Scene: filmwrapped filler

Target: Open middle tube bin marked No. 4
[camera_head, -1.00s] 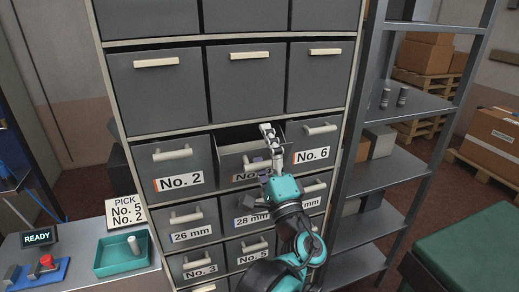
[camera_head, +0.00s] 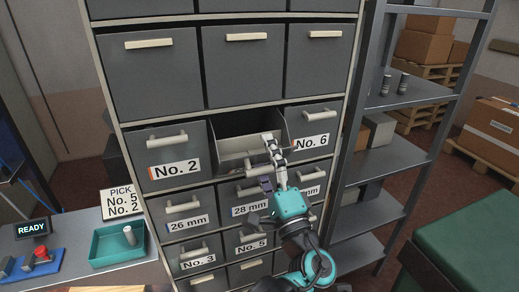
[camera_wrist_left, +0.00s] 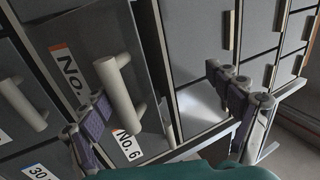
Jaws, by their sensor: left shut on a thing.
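The middle bin (camera_head: 235,143) sits between the No. 2 bin (camera_head: 170,155) and the No. 6 bin (camera_head: 313,138). It is pulled partly out, and its dark inside shows from above. My left gripper (camera_head: 272,150) is at the front of this bin and is shut on its pale handle (camera_wrist_left: 122,95). In the left wrist view, the handle stands between my two fingers (camera_wrist_left: 165,108). The bin's label (camera_wrist_left: 75,70) reads "No.", with its number cut off from sight. My right gripper is not in view.
Shut grey drawers (camera_head: 245,65) lie above, and labelled bins such as No. 3 (camera_head: 197,256) lie below. A metal shelf rack (camera_head: 400,100) stands close on the right. A bench with a teal tray (camera_head: 118,243) and a PICK sign (camera_head: 121,202) is on the left.

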